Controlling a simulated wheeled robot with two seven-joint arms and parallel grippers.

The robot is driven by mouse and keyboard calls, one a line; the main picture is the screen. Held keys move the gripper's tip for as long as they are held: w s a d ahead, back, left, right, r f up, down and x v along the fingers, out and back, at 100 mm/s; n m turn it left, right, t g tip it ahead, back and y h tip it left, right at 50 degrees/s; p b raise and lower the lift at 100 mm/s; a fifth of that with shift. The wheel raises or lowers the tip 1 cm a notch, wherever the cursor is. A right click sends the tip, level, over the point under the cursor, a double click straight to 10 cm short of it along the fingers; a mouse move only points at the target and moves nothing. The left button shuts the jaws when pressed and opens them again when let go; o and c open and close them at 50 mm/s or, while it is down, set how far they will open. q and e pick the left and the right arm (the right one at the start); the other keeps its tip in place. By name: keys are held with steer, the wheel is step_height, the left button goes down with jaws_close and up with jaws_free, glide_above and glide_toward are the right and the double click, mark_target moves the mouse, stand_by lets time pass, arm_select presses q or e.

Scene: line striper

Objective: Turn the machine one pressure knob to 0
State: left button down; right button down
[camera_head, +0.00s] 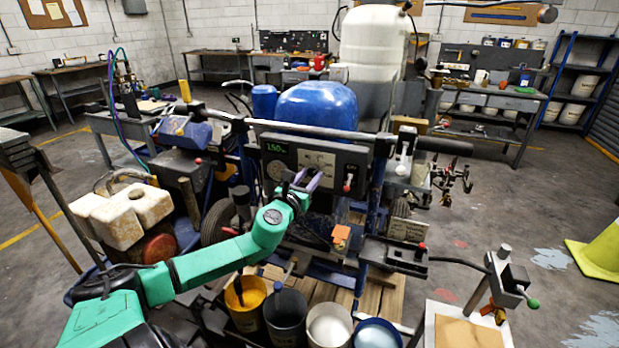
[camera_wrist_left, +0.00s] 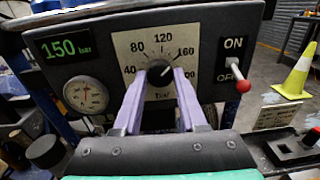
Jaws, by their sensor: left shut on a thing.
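The line striper's control panel (camera_head: 335,158) faces me, and it also shows in the left wrist view (camera_wrist_left: 205,50). Its black pressure knob (camera_wrist_left: 160,74) sits in the middle of a pale dial plate (camera_wrist_left: 135,45) marked 40, 80, 120 and 160. A light mark on the knob seems to point to the upper right. The green display (camera_wrist_left: 66,46) reads 150 bar. My left gripper (camera_head: 306,180), with purple fingers, is shut on the knob, one finger on each side, as the left wrist view (camera_wrist_left: 160,82) shows. My right gripper is out of view.
A round gauge (camera_wrist_left: 86,95) is left of the knob. A red-tipped ON/OFF lever (camera_wrist_left: 242,86) sticks out on the right. Paint buckets (camera_head: 285,315) stand below the panel. A black handlebar (camera_head: 440,146) extends right. A yellow cone (camera_head: 598,255) stands on the floor.

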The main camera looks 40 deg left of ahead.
arm_select(q)
steer(key=n, duration=0.4)
steer(key=shift+n+b, duration=0.3)
steer(key=shift+b, duration=0.05)
steer(key=n, duration=0.4)
steer(key=shift+n, duration=0.3)
steer(key=n, duration=0.5)
steer(key=shift+n+y, duration=0.3)
steer(key=shift+y, duration=0.1)
steer(key=n, duration=0.4)
steer(key=shift+n, duration=0.3)
steer(key=n+p, duration=0.1)
steer(key=n, duration=0.3)
steer(key=shift+n, duration=0.4)
steer(key=n+p, duration=0.1)
steer(key=n, duration=0.2)
steer(key=shift+d+n+y+p, duration=0.1)
steer(key=shift+n+y+p, duration=0.2)
steer(key=shift+p, duration=0.05)
steer(key=n+p, duration=0.2)
steer(key=n, duration=0.3)
steer(key=shift+r, duration=0.1)
steer(key=shift+n+p, duration=1.1)
steer(key=shift+n, duration=0.9)
steer(key=shift+f, duration=0.2)
